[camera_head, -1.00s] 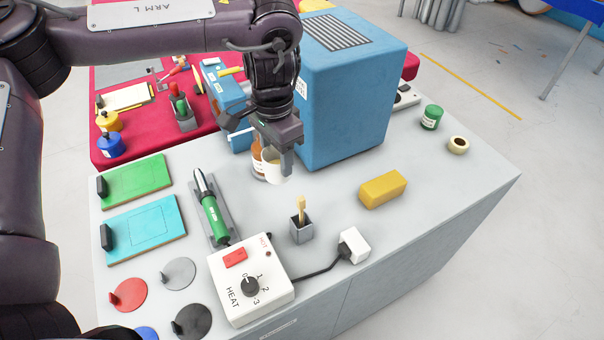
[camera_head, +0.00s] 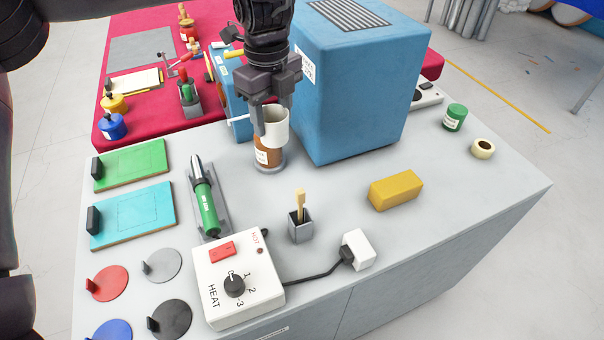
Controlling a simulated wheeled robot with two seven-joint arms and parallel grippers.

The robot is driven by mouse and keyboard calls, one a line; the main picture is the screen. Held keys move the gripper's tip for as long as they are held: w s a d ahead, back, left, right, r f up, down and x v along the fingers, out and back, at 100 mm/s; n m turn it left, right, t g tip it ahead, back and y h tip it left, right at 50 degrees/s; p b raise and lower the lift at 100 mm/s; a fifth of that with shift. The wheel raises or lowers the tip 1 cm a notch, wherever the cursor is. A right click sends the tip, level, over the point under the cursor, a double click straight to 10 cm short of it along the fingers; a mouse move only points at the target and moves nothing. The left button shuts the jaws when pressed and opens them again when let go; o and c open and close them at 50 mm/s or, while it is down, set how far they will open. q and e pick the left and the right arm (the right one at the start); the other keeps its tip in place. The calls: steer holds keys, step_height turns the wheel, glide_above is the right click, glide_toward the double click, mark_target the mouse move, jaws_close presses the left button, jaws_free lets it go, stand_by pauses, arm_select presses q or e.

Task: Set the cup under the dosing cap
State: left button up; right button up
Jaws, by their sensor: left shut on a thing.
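A small white cup (camera_head: 276,128) is in my left gripper (camera_head: 271,119), which points down with its fingers shut on the cup. The cup looks upright, with its open rim up. A brown bottle (camera_head: 263,157) with a white label stands on a round grey base just behind and below the cup in the picture. The cup and fingers cover the bottle's upper part, so I cannot make out the dosing cap. I cannot tell whether the cup touches the bottle. My right gripper is not in view.
A large blue box (camera_head: 352,100) stands close right of the gripper. A thin white bar (camera_head: 238,121) juts out at its left. A green-handled tool (camera_head: 206,205), a grey holder (camera_head: 300,228), a heat control box (camera_head: 238,285) and a yellow block (camera_head: 396,190) lie in front.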

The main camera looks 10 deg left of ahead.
arm_select(q)
step_height(320, 180, down, 20)
steer(key=shift+a+r, duration=0.1)
steer(key=shift+r, duration=0.1)
stand_by(0.4)
steer(key=shift+f, duration=0.15)
steer(key=o, duration=1)
steer(key=shift+c, duration=0.2)
